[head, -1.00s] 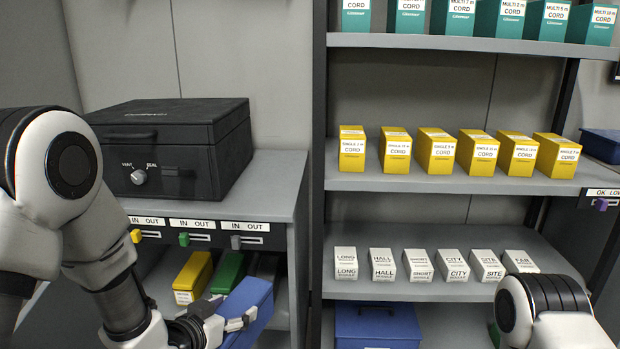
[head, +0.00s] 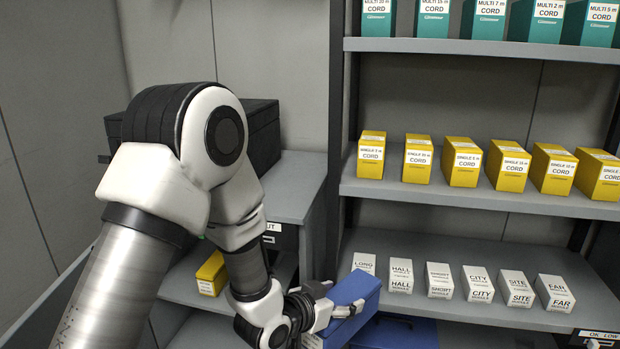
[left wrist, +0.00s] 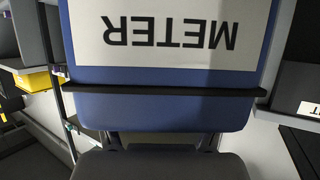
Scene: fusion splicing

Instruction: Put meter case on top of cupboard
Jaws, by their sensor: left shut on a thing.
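The blue meter case (head: 354,302) is in my left gripper (head: 322,311), held in front of the lower part of the shelf rack. In the left wrist view its white label reads METER (left wrist: 168,42), upside down, and fills the top of the picture. The left gripper is shut on the case. The grey cupboard (head: 297,187) stands behind my left arm, which hides much of it. A black case (head: 263,137) sits on the cupboard's top, partly hidden by the arm. My right gripper is not in view.
A yellow case (head: 211,273) stands in the cupboard's open compartment. The rack to the right holds white module boxes (head: 439,280), yellow cord boxes (head: 463,163) and green cord boxes (head: 485,18). Another blue case (head: 412,331) lies on the rack's lower level, close behind the held case.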

